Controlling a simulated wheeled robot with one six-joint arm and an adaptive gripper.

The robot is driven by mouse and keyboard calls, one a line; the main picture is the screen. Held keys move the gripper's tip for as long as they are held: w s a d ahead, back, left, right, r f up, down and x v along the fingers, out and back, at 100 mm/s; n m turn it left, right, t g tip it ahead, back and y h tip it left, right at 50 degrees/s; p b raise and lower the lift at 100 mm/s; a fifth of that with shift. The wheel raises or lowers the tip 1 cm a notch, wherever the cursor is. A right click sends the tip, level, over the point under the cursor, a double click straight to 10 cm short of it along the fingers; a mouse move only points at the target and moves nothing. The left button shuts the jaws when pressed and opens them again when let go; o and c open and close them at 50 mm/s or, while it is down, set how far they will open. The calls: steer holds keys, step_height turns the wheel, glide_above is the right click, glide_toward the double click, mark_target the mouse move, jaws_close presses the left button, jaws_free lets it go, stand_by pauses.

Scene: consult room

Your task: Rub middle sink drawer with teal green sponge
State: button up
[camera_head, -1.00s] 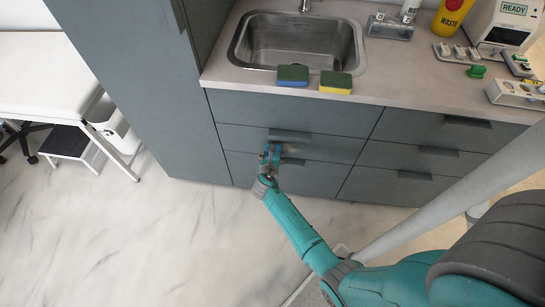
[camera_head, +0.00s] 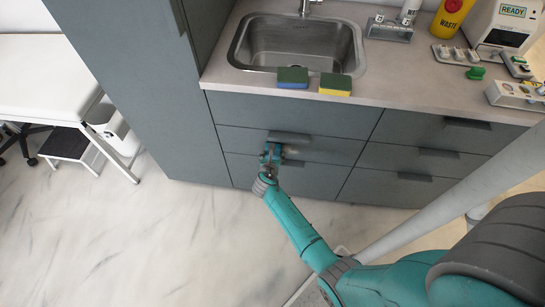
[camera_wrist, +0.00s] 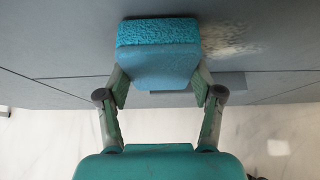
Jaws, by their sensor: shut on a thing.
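My gripper (camera_wrist: 158,88) is shut on a teal sponge (camera_wrist: 158,52) with a rough, brighter teal face. In the wrist view the sponge's rough side is against or very close to the grey drawer front; exact contact cannot be told. A pale, whitish smudge (camera_wrist: 232,42) shows on the front just right of the sponge. The arm hides part of the lower drawer.
A blue-and-green sponge (camera_head: 293,78) and a yellow-and-green sponge (camera_head: 336,84) lie on the counter's front edge by the sink (camera_head: 298,45). More drawers (camera_head: 437,130) stand to the right.

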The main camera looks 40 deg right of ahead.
steer(key=shift+w+d, duration=0.15)
steer(key=shift+d, duration=0.05)
steer(key=shift+s+d, duration=1.35)
steer(key=shift+s, duration=0.25)
steer(key=shift+s+d, duration=1.35)
steer(key=shift+s, duration=0.2)
steer(key=shift+s+d, duration=0.6)
steer(key=shift+s, duration=0.2)
steer(key=shift+s+d, duration=0.55)
steer(key=shift+s, duration=0.25)
steer(key=shift+w+a, duration=1.55)
steer(key=shift+w+a, duration=0.6)
steer(key=shift+w, duration=0.25)
steer(key=shift+w+a, duration=0.55)
steer(key=shift+w, duration=0.35)
steer(key=shift+w+a, duration=0.6)
steer(key=shift+w, duration=0.25)
steer(key=shift+w+a+r, duration=0.1)
steer(key=shift+w+a, duration=0.35)
steer(key=shift+w, duration=0.35)
